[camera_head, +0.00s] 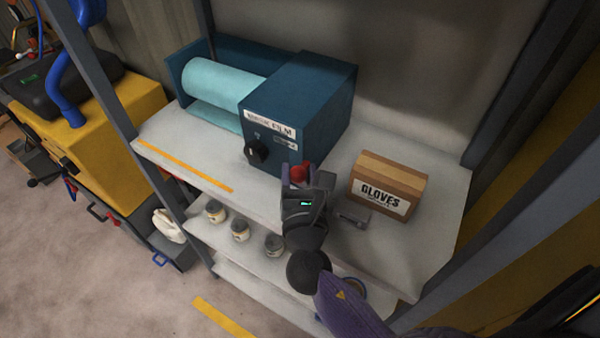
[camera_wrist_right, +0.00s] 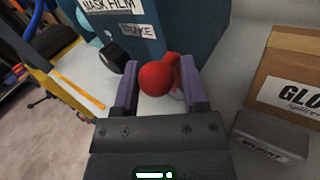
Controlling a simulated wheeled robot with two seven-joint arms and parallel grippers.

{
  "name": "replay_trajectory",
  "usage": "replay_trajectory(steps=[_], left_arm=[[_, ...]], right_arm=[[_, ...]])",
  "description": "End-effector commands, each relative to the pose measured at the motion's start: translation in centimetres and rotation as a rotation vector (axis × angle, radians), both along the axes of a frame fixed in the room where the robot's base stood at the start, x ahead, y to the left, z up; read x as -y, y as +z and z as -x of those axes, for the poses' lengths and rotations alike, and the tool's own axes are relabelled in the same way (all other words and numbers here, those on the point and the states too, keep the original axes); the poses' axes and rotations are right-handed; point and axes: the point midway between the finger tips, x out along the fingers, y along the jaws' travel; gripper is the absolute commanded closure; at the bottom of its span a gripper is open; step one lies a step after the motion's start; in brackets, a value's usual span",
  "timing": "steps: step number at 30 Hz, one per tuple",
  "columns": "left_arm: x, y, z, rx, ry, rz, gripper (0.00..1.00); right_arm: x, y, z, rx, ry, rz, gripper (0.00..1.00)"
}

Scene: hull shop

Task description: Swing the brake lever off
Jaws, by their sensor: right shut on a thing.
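The film dispenser (camera_head: 306,95) is a dark blue box with a pale teal roll, standing on the upper shelf. Its front carries a mask film label and a smaller brake label (camera_wrist_right: 137,31). A red ball-shaped lever knob (camera_head: 299,173) is at the box's lower right front; it also shows in the right wrist view (camera_wrist_right: 157,78). My right gripper (camera_head: 297,178) is at the knob, its purple fingers on either side of it, shut on it. The lever's arm is mostly hidden behind the knob and gripper. My left gripper is in neither view.
A black dial (camera_head: 257,151) sits on the box front, left of the knob. A gloves carton (camera_head: 389,185) stands to the right, with a small grey block (camera_head: 353,215) nearer. Several jars (camera_head: 240,230) stand on the shelf below. The upper shelf's left front (camera_head: 210,165) is clear.

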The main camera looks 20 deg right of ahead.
Motion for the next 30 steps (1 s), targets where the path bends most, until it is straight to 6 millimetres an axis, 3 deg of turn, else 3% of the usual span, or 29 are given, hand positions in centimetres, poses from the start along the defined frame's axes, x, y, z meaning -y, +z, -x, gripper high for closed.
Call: replay_trajectory(steps=[14, 20, 30], left_arm=[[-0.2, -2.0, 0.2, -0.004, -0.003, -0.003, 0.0], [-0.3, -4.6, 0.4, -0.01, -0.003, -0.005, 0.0], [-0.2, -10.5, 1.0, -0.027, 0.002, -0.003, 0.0]], right_arm=[[0.0, -0.4, 0.3, 0.064, 0.009, -0.05, 1.0], [0.4, -1.0, 0.8, 0.141, 0.009, -0.11, 1.0], [1.2, -1.9, 1.8, 0.332, 0.008, -0.26, 1.0]])
